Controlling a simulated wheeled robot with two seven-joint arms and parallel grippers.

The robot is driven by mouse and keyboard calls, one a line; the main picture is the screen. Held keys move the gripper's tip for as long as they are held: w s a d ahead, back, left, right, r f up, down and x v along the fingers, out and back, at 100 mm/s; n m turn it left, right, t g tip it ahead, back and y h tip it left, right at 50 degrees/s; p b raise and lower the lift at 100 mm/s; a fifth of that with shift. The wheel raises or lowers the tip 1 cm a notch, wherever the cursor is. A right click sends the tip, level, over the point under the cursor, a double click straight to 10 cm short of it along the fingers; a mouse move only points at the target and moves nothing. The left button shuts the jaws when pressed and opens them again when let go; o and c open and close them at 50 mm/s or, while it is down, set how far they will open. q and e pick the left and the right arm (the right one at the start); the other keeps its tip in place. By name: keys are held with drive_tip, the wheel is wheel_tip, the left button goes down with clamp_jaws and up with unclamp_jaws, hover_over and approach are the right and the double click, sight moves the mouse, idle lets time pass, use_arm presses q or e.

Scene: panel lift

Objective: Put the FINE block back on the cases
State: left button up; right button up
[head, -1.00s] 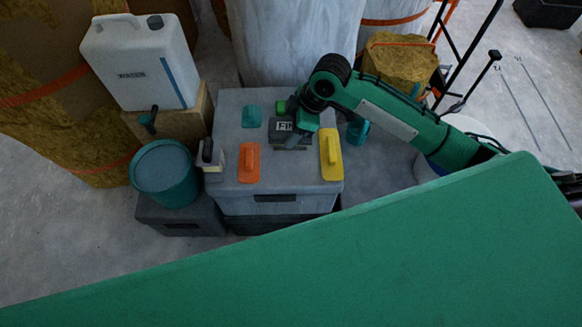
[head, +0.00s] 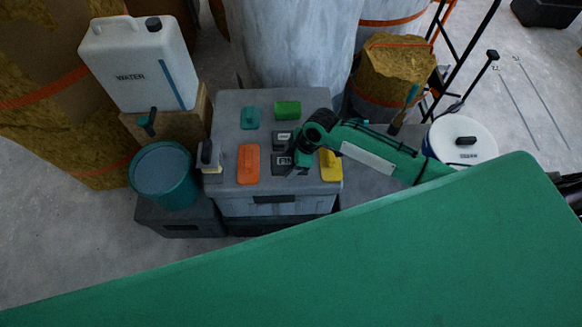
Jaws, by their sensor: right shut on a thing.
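My right gripper (head: 297,165) is low over the grey case lid (head: 225,125), reaching in from the right. It is shut on the dark FINE block (head: 281,161), whose pale label is too small to read fully. My wrist and fingers hide part of the block, and I cannot tell whether it touches the lid. Another dark block with a pale label (head: 283,139) lies just behind it. My left gripper is out of view.
The lid also bears an orange tool (head: 248,164), a partly hidden yellow tool (head: 331,175), a teal block (head: 251,118) and a green block (head: 288,109). A teal bucket (head: 164,176) stands left. A large green panel (head: 330,270) spans the foreground.

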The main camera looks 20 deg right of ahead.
wheel_tip(320, 180, down, 4)
drive_tip(key=shift+r, duration=0.1)
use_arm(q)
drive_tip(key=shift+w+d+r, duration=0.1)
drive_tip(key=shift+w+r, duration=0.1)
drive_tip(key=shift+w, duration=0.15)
use_arm(e)
drive_tip(key=shift+f, duration=0.3)
drive_tip(key=o, duration=0.9)
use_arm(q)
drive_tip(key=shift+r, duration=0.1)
use_arm(e)
drive_tip(key=shift+r, duration=0.25)
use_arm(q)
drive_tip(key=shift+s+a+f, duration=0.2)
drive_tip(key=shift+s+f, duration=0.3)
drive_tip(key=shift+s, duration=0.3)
use_arm(e)
drive_tip(key=v, duration=1.2)
drive_tip(key=shift+s, duration=0.1)
